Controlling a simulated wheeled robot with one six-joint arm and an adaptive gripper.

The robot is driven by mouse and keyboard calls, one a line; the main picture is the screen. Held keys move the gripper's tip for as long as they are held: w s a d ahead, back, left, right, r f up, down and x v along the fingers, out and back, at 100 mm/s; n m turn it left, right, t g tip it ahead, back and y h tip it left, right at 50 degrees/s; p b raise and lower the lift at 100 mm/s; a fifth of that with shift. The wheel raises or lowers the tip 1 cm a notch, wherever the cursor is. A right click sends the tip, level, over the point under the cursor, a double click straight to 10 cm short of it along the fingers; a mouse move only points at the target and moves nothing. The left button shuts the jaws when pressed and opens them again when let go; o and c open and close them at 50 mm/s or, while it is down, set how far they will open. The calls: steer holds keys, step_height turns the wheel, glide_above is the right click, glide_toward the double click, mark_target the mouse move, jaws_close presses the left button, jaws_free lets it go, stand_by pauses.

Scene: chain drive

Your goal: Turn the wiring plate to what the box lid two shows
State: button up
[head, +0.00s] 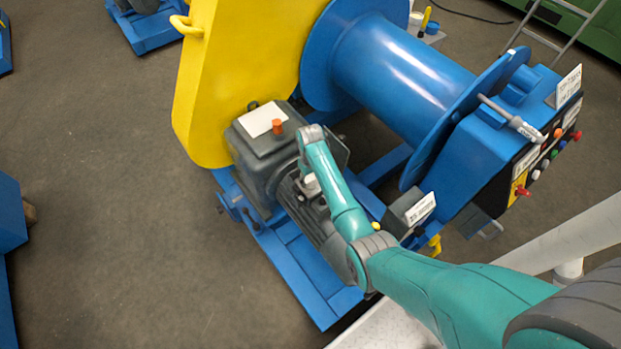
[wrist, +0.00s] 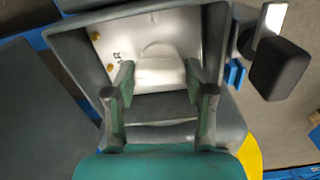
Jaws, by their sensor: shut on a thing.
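In the wrist view, a white plate (wrist: 125,42) with small dark marks and brass-coloured studs lies inside a dark grey open box (wrist: 75,48); it looks like the wiring plate. A white block with a rounded top (wrist: 160,72) stands out from it. My gripper (wrist: 159,75) has its green-padded fingers on either side of this block and is shut on it. In the head view, my gripper is mostly hidden by my arm, over the grey motor (head: 325,225). I cannot make out which part is box lid two or what it shows.
A grey gearbox (head: 255,165) with an orange knob (head: 277,127) stands close left of my arm. The yellow guard (head: 225,75) and blue drum (head: 405,65) rise behind. A control panel (head: 545,160) is at right. Open floor (head: 110,220) lies left.

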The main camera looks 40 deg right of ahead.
mark_target(311, 179)
steer(key=shift+n, duration=0.6)
steer(key=o, duration=1.2)
steer(key=shift+c, duration=0.2)
step_height(311, 179, up, 12)
